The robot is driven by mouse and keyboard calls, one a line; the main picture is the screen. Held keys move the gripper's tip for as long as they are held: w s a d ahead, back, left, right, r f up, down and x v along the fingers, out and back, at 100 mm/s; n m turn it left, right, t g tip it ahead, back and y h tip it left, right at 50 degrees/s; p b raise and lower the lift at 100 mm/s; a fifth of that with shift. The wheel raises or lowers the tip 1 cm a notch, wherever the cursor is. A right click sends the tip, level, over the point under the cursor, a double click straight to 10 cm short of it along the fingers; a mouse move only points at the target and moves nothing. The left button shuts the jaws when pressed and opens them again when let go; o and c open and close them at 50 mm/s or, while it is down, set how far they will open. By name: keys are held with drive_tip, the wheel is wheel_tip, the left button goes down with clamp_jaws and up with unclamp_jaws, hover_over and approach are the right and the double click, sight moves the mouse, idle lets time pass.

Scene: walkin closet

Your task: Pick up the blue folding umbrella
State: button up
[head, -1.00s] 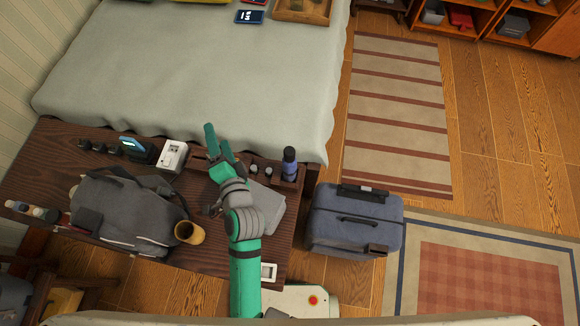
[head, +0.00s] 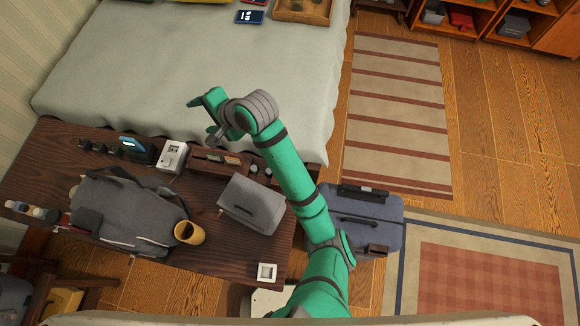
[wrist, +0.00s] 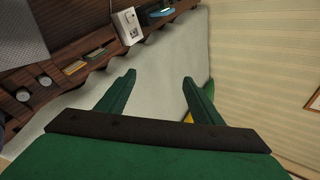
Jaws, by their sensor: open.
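My gripper (head: 200,122) is open and empty above the near edge of the bed, beside the dark wooden table (head: 50,165). In the wrist view its two fingers (wrist: 158,78) are spread apart, with pale bed cover between them. No blue folding umbrella can be clearly made out now. An upright dark blue cylinder, possibly the umbrella, stood at the table's right back corner earlier. My arm now covers that spot in the head view.
The table holds a grey backpack (head: 125,215), a tan cup (head: 188,233), a grey pouch (head: 250,205), a white box (head: 172,156) and a low wooden organizer (head: 215,158). A blue-grey suitcase (head: 375,220) stands on the floor to the right. The bed (head: 120,70) is mostly clear.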

drive_tip(key=s+d+f+m+g+h, duration=0.1)
drive_tip(key=d+f+h, duration=0.1)
drive_tip(key=d, duration=0.5)
drive_tip(key=s+d+f+m+g+h, duration=0.1)
drive_tip(key=s+d+f+g+h, duration=0.1)
drive_tip(key=d, duration=0.6)
drive_tip(key=s+d+f+m+g+h, duration=0.1)
drive_tip(key=d+h, duration=0.3)
drive_tip(key=d, duration=0.4)
drive_tip(key=shift+s+d+f+g+h, duration=0.2)
drive_tip(key=shift+d+f+g+h, duration=0.1)
drive_tip(key=shift+f+g, duration=0.25)
drive_tip(key=shift+d+f, duration=0.1)
drive_tip(key=shift+f, duration=0.25)
drive_tip(key=f, duration=1)
drive_tip(key=shift+s, duration=0.2)
drive_tip(key=shift+c, duration=0.3)
drive_tip(key=shift+w+a, duration=0.1)
drive_tip(key=shift+a, duration=0.1)
clamp_jaws()
drive_tip(key=shift+d, duration=0.1)
